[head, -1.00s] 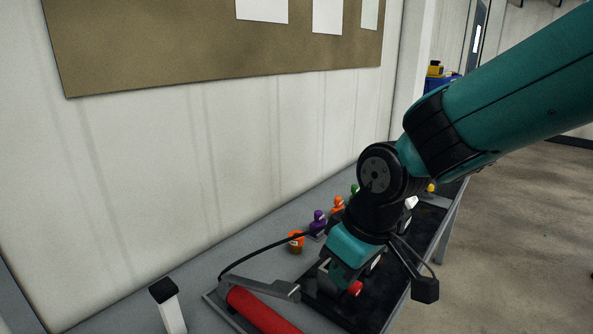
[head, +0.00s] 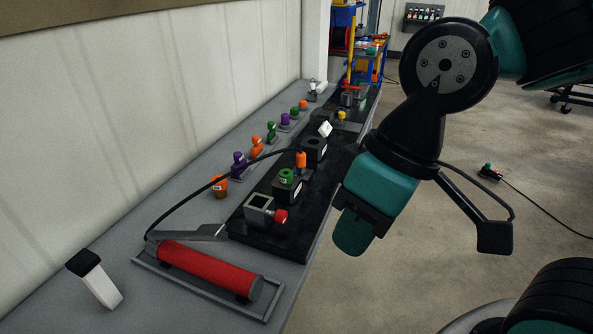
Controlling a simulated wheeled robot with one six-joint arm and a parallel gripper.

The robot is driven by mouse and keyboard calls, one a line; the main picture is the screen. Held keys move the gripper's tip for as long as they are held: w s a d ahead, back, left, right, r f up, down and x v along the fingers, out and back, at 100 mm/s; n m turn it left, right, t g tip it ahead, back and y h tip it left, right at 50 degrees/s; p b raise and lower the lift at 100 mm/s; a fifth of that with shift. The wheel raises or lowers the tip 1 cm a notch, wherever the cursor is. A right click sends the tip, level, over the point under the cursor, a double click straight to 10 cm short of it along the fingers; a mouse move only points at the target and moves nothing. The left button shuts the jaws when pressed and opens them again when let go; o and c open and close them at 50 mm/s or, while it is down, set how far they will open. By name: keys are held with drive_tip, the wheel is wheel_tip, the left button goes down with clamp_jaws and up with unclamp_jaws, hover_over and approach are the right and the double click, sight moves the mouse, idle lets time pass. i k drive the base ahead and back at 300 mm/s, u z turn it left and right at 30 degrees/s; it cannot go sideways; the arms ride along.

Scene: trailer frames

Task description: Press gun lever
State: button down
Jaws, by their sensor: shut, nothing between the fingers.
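A grease gun with a red barrel (head: 208,268) lies in a grey frame (head: 180,291) at the near end of the bench. Its grey lever (head: 192,234) lies along the far side of the barrel. A black hose (head: 210,192) arcs from the lever's left end toward the fixtures on the black mat. My gripper (head: 352,234) is shut and empty, pointing down to the right of the gun, apart from it and from the lever. My arm hides part of the floor behind it.
A black mat (head: 262,238) holds several small fixtures, including a grey block with a red knob (head: 281,216). Several orange, purple and green bottles stand along the wall side. A white, black-topped post (head: 96,280) is left of the gun.

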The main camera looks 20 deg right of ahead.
sight(215, 232)
drive_tip(key=u, duration=0.25)
drive_tip(key=k, duration=0.65)
drive_tip(key=u, duration=0.6)
drive_tip(key=k, duration=0.7)
drive_tip(key=z, duration=0.2)
drive_tip(key=i, duration=0.45)
drive_tip(key=z, duration=0.7)
drive_tip(key=i, duration=1.3)
drive_tip(key=u, duration=0.55)
